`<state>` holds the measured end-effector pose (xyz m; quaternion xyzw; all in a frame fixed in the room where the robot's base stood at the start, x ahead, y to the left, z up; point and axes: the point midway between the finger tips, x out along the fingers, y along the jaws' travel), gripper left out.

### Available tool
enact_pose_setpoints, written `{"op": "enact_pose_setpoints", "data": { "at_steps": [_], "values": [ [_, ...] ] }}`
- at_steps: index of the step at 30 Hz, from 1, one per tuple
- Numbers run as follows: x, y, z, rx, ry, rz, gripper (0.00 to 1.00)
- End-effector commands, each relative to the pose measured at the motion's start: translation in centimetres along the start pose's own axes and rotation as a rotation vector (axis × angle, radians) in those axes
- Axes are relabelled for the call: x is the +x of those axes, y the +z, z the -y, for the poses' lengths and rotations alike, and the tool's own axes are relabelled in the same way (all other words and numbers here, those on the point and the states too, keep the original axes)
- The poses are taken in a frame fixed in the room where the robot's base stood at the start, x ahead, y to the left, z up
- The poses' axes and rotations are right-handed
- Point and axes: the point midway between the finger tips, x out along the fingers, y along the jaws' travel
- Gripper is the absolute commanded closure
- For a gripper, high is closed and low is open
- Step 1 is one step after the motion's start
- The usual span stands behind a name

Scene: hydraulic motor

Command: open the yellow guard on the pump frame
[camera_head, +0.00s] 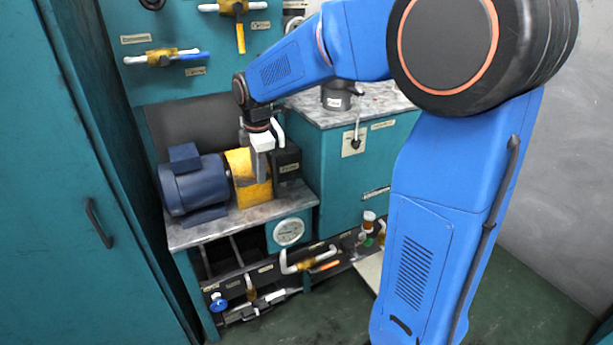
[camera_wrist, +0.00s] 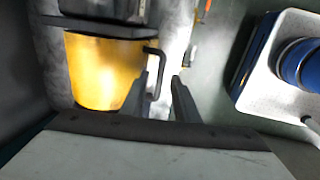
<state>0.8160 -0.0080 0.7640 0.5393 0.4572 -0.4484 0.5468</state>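The yellow guard (camera_head: 239,168) sits on the pump frame between the blue motor (camera_head: 194,183) and a dark block (camera_head: 287,163). It looks closed, a curved cover over the shaft area. In the wrist view the guard (camera_wrist: 98,75) is at upper left, with a dark bar handle (camera_wrist: 157,62) on its right side. My gripper (camera_wrist: 162,82) is open, with the lower part of the handle appearing between its two fingers. Whether a finger touches the handle cannot be told. In the head view my gripper (camera_head: 260,165) hangs in front of the guard and hides part of it.
A teal cabinet (camera_head: 70,190) stands close on the left. A stone-topped teal cabinet (camera_head: 345,160) stands to the right. Valves hang on the panel above.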

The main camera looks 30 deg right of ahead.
Motion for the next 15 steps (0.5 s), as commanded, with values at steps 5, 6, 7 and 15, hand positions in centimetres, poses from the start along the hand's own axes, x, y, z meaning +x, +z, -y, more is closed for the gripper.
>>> {"op": "enact_pose_setpoints", "data": {
  "at_steps": [5,6,7,15],
  "values": [
    [-2.2,0.0,-0.1,0.0,0.003,-0.001,0.72],
    [-2.8,0.0,-0.1,0.0,0.002,0.0,0.72],
    [-3.2,0.0,-0.1,0.0,0.002,0.0,0.72],
    [-7.5,0.0,-0.1,0.0,0.002,-0.001,0.72]
  ]
}}
